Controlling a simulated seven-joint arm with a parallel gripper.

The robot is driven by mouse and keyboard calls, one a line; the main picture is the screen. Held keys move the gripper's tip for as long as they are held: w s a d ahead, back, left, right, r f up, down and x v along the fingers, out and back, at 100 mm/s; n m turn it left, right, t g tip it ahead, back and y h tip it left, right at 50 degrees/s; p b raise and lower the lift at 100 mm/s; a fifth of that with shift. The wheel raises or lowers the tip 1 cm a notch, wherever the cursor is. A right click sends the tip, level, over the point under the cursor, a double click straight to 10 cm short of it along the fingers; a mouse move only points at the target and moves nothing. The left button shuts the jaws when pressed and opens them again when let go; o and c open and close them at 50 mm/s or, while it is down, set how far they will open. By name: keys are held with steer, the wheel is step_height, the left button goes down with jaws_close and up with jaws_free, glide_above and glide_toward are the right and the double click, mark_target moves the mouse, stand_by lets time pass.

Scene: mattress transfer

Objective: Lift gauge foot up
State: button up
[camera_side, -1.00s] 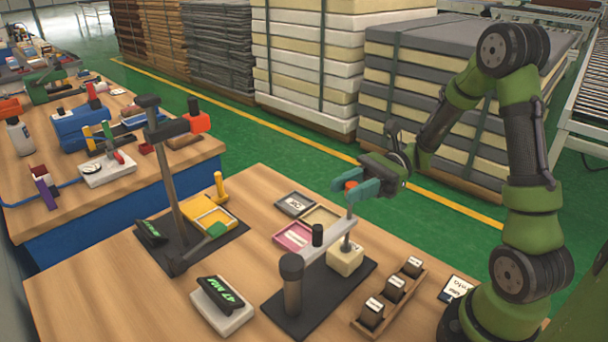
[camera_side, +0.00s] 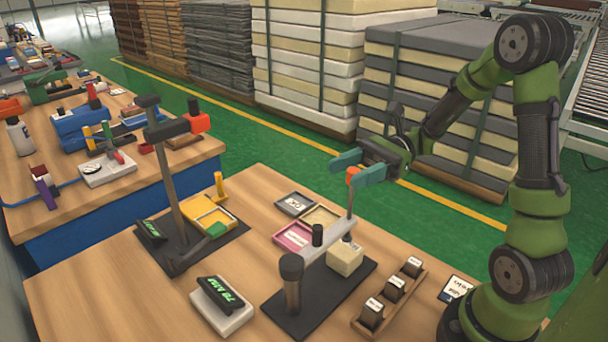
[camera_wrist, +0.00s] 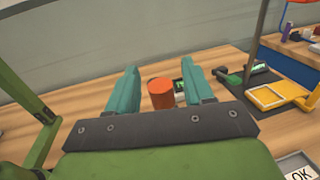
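The gauge (camera_side: 291,285) in front has a dark post, a pale grey arm (camera_side: 322,248) and a thin upright rod (camera_side: 350,202) topped by an orange knob (camera_side: 352,174). A cream foam block (camera_side: 345,260) lies on its dark base below the rod. The gauge foot is small at the rod's lower end; I cannot tell whether it touches the block. My gripper (camera_side: 359,168) is at the knob with teal fingers apart. In the wrist view the orange knob (camera_wrist: 160,93) stands between the fingers, with a gap on each side.
A readout (camera_side: 222,303) showing about 78 MM lies left of the gauge. A rack of dark labelled blocks (camera_side: 392,295) is at right. Pink (camera_side: 293,236), beige and grey trays lie behind. A second stand (camera_side: 170,185) with a yellow tray (camera_side: 212,218) is at left.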

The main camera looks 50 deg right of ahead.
steer(key=s+d, duration=0.3)
steer(key=d, duration=1.3)
steer(key=shift+s+d, duration=0.2)
steer(key=shift+d, duration=0.05)
steer(key=s+a+r+n+t+h, duration=0.1)
steer(key=s+a+n+t+h, duration=0.1)
steer(key=a+n+h, duration=0.5)
steer(key=s+a+n+t+h, duration=0.1)
steer(key=s+a+n+h, duration=0.1)
steer(key=a+n+h, duration=0.6)
steer(key=a+n, duration=0.1)
steer(key=a, duration=0.1)
steer(key=shift+a+r+t+h, duration=0.3)
steer(key=shift+a+r+t, duration=0.05)
steer(key=shift+t, duration=0.05)
